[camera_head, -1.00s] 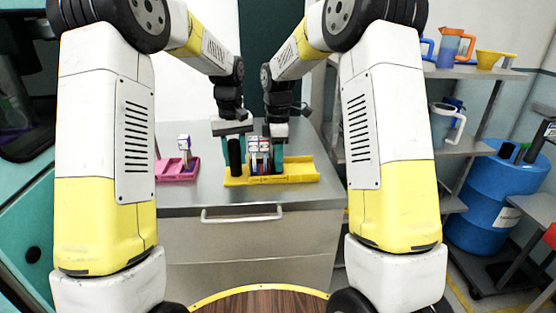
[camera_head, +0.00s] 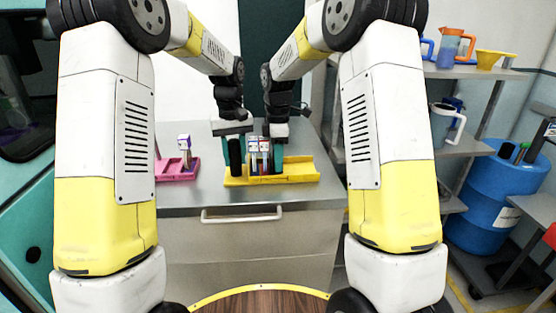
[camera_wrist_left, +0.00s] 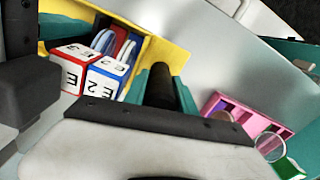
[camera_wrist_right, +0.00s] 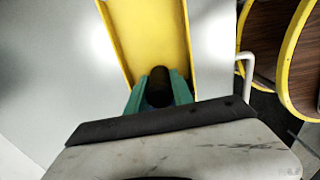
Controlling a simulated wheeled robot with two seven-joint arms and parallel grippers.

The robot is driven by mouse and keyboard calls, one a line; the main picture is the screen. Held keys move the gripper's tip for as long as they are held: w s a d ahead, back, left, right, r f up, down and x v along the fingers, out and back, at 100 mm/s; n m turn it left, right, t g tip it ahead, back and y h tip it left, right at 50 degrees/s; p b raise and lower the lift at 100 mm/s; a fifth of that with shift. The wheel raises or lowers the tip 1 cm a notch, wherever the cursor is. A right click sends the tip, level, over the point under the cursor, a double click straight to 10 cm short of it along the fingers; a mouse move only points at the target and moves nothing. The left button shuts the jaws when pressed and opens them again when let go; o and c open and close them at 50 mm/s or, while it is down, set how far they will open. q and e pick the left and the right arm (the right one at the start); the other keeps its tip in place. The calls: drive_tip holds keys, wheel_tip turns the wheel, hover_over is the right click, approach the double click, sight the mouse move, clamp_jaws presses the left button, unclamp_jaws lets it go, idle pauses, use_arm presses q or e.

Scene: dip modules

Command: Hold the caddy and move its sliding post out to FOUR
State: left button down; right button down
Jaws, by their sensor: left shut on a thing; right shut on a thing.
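The yellow caddy (camera_head: 300,172) lies on the metal bench as a long open channel, and its right part is empty. Several white blocks with red and blue edges (camera_head: 259,147) stand in its left half between my grippers. My left gripper (camera_head: 236,155) is shut on a dark upright cylinder at the caddy's left end, seen between teal fingers in the left wrist view (camera_wrist_left: 160,86). My right gripper (camera_head: 278,155) is shut on a dark round post (camera_wrist_right: 157,84) in the channel, right of the blocks. Post markings are not readable.
A pink tray (camera_head: 180,175) with a purple and white block (camera_head: 185,150) sits left of the caddy. The drawer handle (camera_head: 242,215) is below the bench's front edge. Shelves with jugs (camera_head: 446,125) and a blue drum (camera_head: 487,205) stand at the right.

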drive_tip(key=d, duration=0.5)
drive_tip(key=c, duration=1.1)
unclamp_jaws()
wheel_tip(320, 180, up, 12)
use_arm(q)
drive_tip(key=c, duration=1.4)
unclamp_jaws()
